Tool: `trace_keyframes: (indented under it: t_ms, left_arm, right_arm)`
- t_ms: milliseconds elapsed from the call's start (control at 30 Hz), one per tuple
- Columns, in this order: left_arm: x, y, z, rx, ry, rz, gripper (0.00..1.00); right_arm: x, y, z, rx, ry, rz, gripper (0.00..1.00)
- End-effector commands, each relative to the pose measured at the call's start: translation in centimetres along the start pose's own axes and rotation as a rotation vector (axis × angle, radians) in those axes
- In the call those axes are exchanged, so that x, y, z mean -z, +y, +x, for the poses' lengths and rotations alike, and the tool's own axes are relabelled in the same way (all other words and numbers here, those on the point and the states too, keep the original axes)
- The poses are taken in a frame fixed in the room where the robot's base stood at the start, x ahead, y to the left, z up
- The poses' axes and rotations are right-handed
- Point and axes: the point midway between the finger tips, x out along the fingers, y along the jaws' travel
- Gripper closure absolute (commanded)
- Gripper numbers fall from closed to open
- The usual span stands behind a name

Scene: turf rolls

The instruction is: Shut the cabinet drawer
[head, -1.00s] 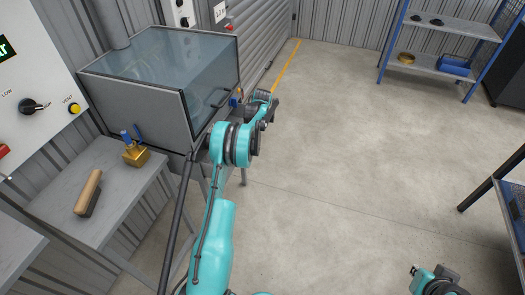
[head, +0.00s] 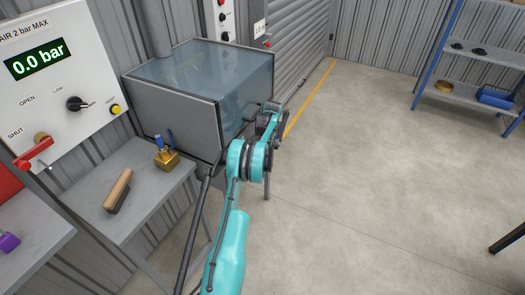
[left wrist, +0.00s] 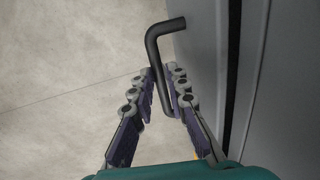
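My left gripper (head: 271,115) is by the right-hand face of a glass-topped grey cabinet (head: 172,109). In the left wrist view, my left gripper's two fingers (left wrist: 161,84) stand on either side of a bent dark bar handle (left wrist: 157,55) and close in on its leg. The handle stands off a grey panel (left wrist: 205,65). A dark strip runs beside the panel, and I cannot tell whether it is a gap. No drawer can be clearly made out in the head view, where the arm hides part of the cabinet. My right gripper is out of view.
A grey bench (head: 142,160) left of the arm holds a brass valve block (head: 167,159) and a wooden-handled brush (head: 118,191). A control panel (head: 50,85) is on the left. A blue-framed shelf (head: 458,61) stands far right. The floor (head: 370,190) between is clear.

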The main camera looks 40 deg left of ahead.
Motion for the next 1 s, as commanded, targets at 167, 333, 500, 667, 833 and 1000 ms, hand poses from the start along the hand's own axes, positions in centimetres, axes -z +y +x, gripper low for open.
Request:
trace_keyframes:
  t_ms: [167, 333, 500, 667, 833, 1000]
  left_arm:
    - [-0.1, -0.3, 0.0, 0.003, 0.001, -0.003, 0.68]
    - [0.0, -0.2, 0.0, 0.001, 0.000, -0.003, 0.68]
    - [0.0, 0.1, 0.0, 0.000, 0.000, -0.002, 0.68]
    - [0.0, 1.7, -0.3, 0.000, 0.000, 0.001, 0.68]
    - [0.0, 4.9, -0.9, -0.001, 0.000, 0.002, 0.68]
    - [-0.1, 8.4, -1.6, -0.002, 0.001, 0.003, 0.68]
  right_arm:
    - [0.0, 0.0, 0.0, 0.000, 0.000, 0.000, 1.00]
    - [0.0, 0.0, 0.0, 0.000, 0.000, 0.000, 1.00]
    - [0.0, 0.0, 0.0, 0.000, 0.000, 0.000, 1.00]
    - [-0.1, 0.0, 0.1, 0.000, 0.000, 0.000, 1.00]
    - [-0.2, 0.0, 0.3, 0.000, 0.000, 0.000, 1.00]
    - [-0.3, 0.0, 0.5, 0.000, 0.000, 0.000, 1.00]
